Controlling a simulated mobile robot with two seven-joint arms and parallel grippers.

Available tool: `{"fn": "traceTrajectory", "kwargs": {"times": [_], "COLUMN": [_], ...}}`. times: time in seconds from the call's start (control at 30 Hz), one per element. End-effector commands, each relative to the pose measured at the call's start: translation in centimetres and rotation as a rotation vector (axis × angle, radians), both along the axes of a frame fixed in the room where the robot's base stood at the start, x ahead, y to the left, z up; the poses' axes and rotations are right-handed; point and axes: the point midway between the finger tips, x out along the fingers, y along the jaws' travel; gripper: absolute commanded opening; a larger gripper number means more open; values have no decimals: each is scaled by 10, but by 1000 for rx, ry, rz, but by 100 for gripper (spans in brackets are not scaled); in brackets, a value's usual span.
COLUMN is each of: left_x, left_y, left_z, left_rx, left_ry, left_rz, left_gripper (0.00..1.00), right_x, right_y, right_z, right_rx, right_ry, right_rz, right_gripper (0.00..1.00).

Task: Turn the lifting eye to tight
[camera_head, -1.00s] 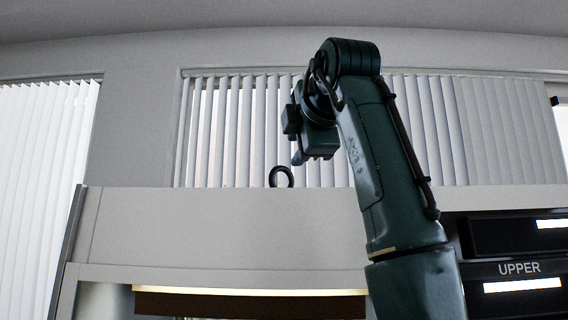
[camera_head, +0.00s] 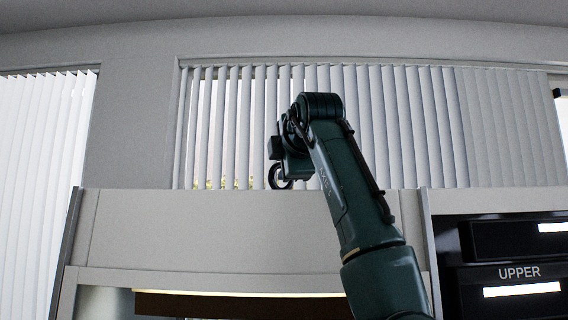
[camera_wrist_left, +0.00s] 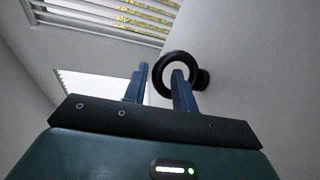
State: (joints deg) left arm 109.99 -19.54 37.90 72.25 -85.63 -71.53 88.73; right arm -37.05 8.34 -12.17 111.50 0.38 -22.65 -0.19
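The lifting eye (camera_head: 272,178) is a black ring standing on the top edge of the pale press casing in the head view. My left gripper (camera_head: 297,176) is right beside it and hides part of its right side. In the left wrist view the eye (camera_wrist_left: 159,66) shows large, with a dark collar where it meets the pale surface. My left gripper (camera_wrist_left: 158,75) is open there, its two blue fingers apart. One finger overlaps the ring's opening; I cannot tell if it is inside or in front. The other finger is left of the ring. My right gripper is not in view.
The press casing (camera_head: 200,227) spans the front below the eye. A dark panel marked UPPER (camera_head: 518,271) with lit displays is at the right. Window blinds (camera_head: 400,120) stand behind. Space left of the eye above the casing looks clear.

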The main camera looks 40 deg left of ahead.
Motion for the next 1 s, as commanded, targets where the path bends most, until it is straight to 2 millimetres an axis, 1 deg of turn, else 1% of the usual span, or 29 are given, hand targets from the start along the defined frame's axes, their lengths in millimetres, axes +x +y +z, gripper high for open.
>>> {"fn": "traceTrajectory", "kwargs": {"times": [0.03, 0.07, 0.3, 0.67, 0.87, 1.0], "left_x": [0, 0, 0, -2, -5, -7], "left_y": [0, 0, 0, 0, 2, 4], "left_z": [0, 0, 1, 3, 4, 5], "left_rx": [0, 0, 2, 5, 8, 7], "left_ry": [0, 0, -1, -8, -11, -12], "left_rz": [0, 0, 0, -30, -130, -234], "left_gripper": [23, 20, 1, 0, 0, 0], "right_x": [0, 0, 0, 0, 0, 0], "right_y": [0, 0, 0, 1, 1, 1], "right_z": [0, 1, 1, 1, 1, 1], "right_rx": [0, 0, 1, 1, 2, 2], "right_ry": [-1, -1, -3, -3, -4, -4], "right_rz": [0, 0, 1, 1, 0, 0], "right_gripper": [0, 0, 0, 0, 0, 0]}}
